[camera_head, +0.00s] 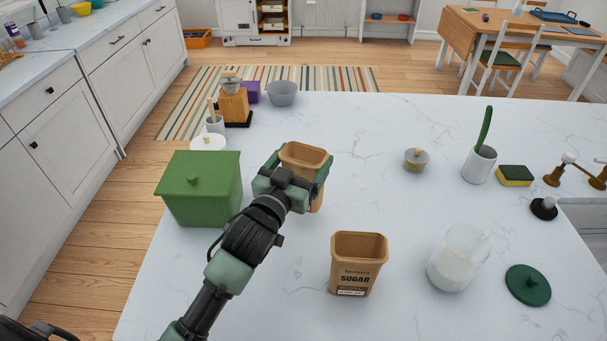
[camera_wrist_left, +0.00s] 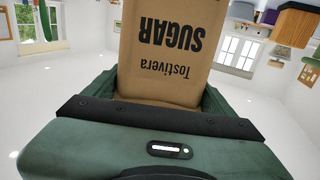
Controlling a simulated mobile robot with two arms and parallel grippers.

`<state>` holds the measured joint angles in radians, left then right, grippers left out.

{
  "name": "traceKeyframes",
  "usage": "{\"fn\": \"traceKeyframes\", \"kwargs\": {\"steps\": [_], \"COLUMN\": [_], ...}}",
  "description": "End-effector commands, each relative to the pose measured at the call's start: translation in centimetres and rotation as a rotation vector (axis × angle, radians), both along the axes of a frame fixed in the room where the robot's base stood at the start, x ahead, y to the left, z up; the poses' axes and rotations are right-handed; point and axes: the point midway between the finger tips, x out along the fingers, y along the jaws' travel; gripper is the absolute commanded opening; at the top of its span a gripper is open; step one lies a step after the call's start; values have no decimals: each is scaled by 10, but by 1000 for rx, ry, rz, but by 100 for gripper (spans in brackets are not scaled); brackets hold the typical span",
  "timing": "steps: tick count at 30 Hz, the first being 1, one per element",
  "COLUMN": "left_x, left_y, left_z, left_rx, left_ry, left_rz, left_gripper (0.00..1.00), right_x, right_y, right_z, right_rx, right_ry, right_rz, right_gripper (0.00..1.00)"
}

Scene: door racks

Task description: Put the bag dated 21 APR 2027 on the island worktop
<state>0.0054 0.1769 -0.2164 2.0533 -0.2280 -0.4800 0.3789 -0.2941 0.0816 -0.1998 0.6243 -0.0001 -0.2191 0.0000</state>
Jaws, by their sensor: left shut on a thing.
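My left gripper (camera_head: 291,180) is shut on a brown sugar bag (camera_head: 304,155) at the middle of the white marble worktop (camera_head: 350,128). In the left wrist view this bag (camera_wrist_left: 170,50) shows upside down between the fingers, with "Tostivera SUGAR" on it; its date is not in view. I cannot tell whether it touches the worktop. A second brown sugar bag (camera_head: 358,262) stands upright on the worktop, nearer and to the right. It has a small white label low on its front, too small to read. My right gripper is not in view.
A green lidded box (camera_head: 200,188) stands left of my gripper. A clear jar with white contents (camera_head: 457,258), a green lid (camera_head: 528,285), a small lidded pot (camera_head: 416,159) and a white holder (camera_head: 479,164) stand to the right. The worktop's middle back is clear.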

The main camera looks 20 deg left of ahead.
Motion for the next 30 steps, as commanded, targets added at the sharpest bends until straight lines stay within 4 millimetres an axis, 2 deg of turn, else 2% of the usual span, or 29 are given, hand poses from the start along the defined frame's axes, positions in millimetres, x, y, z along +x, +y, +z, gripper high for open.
{"fn": "traceKeyframes", "kwargs": {"steps": [4, 9, 12, 24, 25, 26, 30], "left_x": [0, 0, 0, 0, 0, 0, 0], "left_y": [0, 0, 0, 0, 0, 0, 0], "left_z": [-12, -39, -48, -53, -53, -52, -52], "left_rx": [-1, -1, -1, 0, 0, 0, 0], "left_ry": [2, 4, 1, 0, 0, 0, 0], "left_rz": [1, 2, 1, 0, 0, 0, 0], "left_gripper": [12, 12, 12, 12, 91, 99, 100], "right_x": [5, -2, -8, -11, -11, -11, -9], "right_y": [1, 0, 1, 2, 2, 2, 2], "right_z": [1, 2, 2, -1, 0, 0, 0], "right_rx": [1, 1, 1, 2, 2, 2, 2], "right_ry": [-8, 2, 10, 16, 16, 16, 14], "right_rz": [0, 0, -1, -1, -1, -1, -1], "right_gripper": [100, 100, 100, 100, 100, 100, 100]}}
